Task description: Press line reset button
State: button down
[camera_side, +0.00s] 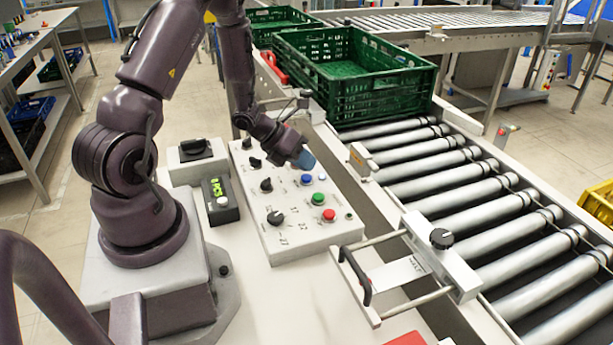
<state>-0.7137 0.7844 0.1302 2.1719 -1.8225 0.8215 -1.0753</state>
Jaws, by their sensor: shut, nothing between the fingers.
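A pale control panel (300,235) lies on the bench and carries a blue button (306,180), a green button (318,199), a red button (329,215) and several black knobs. Its labels are too small to read, so I cannot tell which button is marked line reset. My gripper (305,161) reaches down over the far part of the panel, its blue-grey end close above and behind the blue button. It is shut and empty. I cannot tell whether it touches the panel. It hides part of the panel's far end.
A small box with a green display (221,186) and white button stands left of the panel. A roller conveyor (480,200) runs along the right, with a green crate (385,105) at its far end. A bracket with a black handle (356,277) stands right of the panel.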

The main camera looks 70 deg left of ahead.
aim_at(305, 175)
jog(key=shift+f, duration=0.3)
jog(key=shift+f, duration=0.4)
dwell(0.8)
jog(key=shift+r, duration=0.85)
jog(key=shift+r, duration=2.5)
